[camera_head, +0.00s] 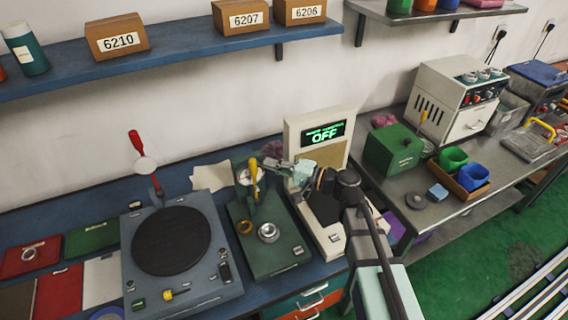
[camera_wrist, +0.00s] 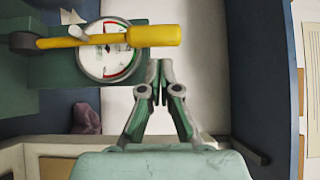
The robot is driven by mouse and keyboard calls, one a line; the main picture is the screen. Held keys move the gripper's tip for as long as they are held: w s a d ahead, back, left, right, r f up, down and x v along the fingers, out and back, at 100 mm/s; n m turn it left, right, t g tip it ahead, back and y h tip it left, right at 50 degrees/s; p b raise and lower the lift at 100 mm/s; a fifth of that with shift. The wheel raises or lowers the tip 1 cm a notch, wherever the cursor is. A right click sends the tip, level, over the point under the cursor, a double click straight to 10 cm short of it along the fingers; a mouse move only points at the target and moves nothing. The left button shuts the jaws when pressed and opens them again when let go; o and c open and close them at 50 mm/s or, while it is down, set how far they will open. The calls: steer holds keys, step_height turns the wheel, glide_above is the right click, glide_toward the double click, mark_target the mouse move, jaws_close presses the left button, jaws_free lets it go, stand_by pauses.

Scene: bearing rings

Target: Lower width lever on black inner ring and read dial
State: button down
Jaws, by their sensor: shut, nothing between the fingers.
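The green width gauge (camera_head: 262,258) stands on the blue bench with a yellow-handled lever (camera_head: 253,168) and a round dial behind it. A shiny bearing ring (camera_head: 268,232) sits on its base; I cannot make out a black inner ring. In the wrist view the yellow lever (camera_wrist: 150,36) lies across the upper part of the white dial (camera_wrist: 110,62), which has red and green arcs. The lever hides part of the dial, and I cannot tell its reading. My gripper (camera_wrist: 160,66) is shut and empty, its tips just below the lever's handle end; it also shows in the head view (camera_head: 272,164).
Left of the gauge is a grey machine with a black disc (camera_head: 171,241) and a red lever (camera_head: 136,142). A beige unit (camera_head: 290,135) showing OFF stands close right, behind my arm. A blue shelf (camera_head: 180,60) with labelled boxes runs above.

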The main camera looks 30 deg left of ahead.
steer(key=shift+s+a+p, duration=0.2)
steer(key=shift+a+p, duration=0.3)
steer(key=shift+a, duration=1.3)
steer(key=shift+d+f+b, duration=0.1)
steer(key=shift+b, duration=0.3)
